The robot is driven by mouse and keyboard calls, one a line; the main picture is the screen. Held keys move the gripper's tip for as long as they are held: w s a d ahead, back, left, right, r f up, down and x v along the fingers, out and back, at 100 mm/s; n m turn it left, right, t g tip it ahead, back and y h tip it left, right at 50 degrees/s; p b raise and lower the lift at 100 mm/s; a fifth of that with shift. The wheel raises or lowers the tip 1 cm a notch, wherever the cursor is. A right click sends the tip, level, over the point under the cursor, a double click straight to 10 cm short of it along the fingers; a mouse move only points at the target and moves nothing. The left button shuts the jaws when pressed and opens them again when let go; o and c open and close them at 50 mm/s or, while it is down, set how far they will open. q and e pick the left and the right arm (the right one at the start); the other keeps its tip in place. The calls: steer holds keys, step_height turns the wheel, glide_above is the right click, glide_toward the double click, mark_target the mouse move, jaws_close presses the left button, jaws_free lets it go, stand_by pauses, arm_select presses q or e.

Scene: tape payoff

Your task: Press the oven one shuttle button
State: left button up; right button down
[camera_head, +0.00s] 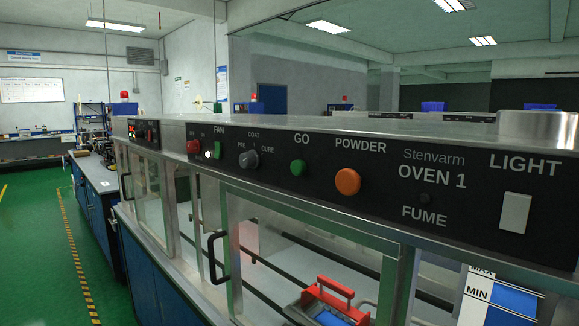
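The Oven 1 control panel (380,180) runs along the top front of a metal cabinet. I see no label reading "shuttle". Behind the glass below the panel is a red-handled carrier (332,288) with something blue in it. Neither of my grippers is in view.
Glass doors with black handles (217,257) line the cabinet front. A gauge marked MAX and MIN (497,300) is at the lower right. Another panel (143,133) is further left. The green floor (35,250) at the left is clear, with a workbench (97,178) beyond.

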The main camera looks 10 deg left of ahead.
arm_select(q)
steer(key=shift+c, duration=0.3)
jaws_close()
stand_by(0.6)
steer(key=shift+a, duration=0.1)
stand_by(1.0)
